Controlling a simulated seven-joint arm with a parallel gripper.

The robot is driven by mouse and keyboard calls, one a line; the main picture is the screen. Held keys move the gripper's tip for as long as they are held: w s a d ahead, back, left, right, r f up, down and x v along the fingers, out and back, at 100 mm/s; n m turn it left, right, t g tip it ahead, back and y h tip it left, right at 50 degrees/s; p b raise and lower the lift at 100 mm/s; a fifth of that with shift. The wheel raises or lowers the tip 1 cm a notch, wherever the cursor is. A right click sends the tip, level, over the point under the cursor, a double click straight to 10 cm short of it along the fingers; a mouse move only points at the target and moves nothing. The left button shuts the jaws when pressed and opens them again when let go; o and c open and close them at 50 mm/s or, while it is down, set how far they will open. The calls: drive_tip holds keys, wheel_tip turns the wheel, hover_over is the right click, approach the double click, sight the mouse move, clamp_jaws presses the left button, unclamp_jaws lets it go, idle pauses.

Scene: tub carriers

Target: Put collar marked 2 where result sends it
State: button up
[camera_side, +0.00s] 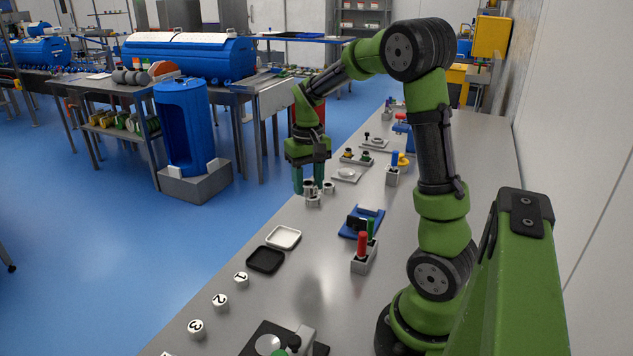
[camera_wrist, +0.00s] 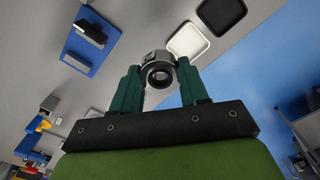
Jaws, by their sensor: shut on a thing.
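My gripper (camera_side: 308,187) reaches down over the far middle of the bench. In the wrist view my gripper (camera_wrist: 160,85) is shut on a grey metal collar (camera_wrist: 159,73) with a dark round bore. A dark mark shows on the collar's side, but I cannot read it. In the side view the collar is small and partly hidden by the fingers. White round pieces marked 1 (camera_side: 241,279), 2 (camera_side: 220,302) and 3 (camera_side: 197,328) stand in a row near the bench's left edge. A white tray (camera_side: 284,238) and a black tray (camera_side: 265,260) lie beyond them.
A blue fixture (camera_side: 362,222) with a dark block lies right of the trays. A grey block with red and green pegs (camera_side: 364,258) stands nearer. Another block with blue and yellow parts (camera_side: 393,176) stands farther back. A dark-based device (camera_side: 285,340) is at the front.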

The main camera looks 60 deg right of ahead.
drive_tip(key=w+a+r+n, duration=0.2)
drive_tip(key=a+n, duration=0.2)
drive_tip(key=a, duration=0.5)
drive_tip(key=w+a+r+n, duration=0.1)
drive_tip(key=w+a+n, duration=0.2)
drive_tip(key=a, duration=0.6)
drive_tip(key=s+d+f+m, duration=0.1)
drive_tip(key=d+m, duration=0.1)
drive_tip(key=d, duration=0.3)
drive_tip(key=s+d+m, duration=0.1)
drive_tip(key=d+m, duration=0.1)
drive_tip(key=d, duration=0.3)
drive_tip(key=s+d+f+m, duration=0.1)
drive_tip(key=s+d+m, duration=0.1)
drive_tip(key=d, duration=0.4)
drive_tip(key=shift+s+f, duration=0.1)
drive_tip(key=shift+f, duration=0.2)
drive_tip(key=s+d+f+m, duration=0.2)
drive_tip(key=s+d+m, duration=0.2)
drive_tip(key=d, duration=0.4)
drive_tip(key=m, duration=0.8)
approach(365, 208)
drive_tip(key=shift+s+a+r, duration=0.2)
drive_tip(key=shift+a+r, duration=0.25)
drive_tip(key=shift+a, duration=0.3)
drive_tip(key=shift+s+a+r, duration=0.15)
drive_tip(key=shift+a+r, duration=0.25)
drive_tip(key=shift+a, duration=0.35)
wheel_tip(365, 208, down, 10)
drive_tip(key=shift+r, duration=0.15)
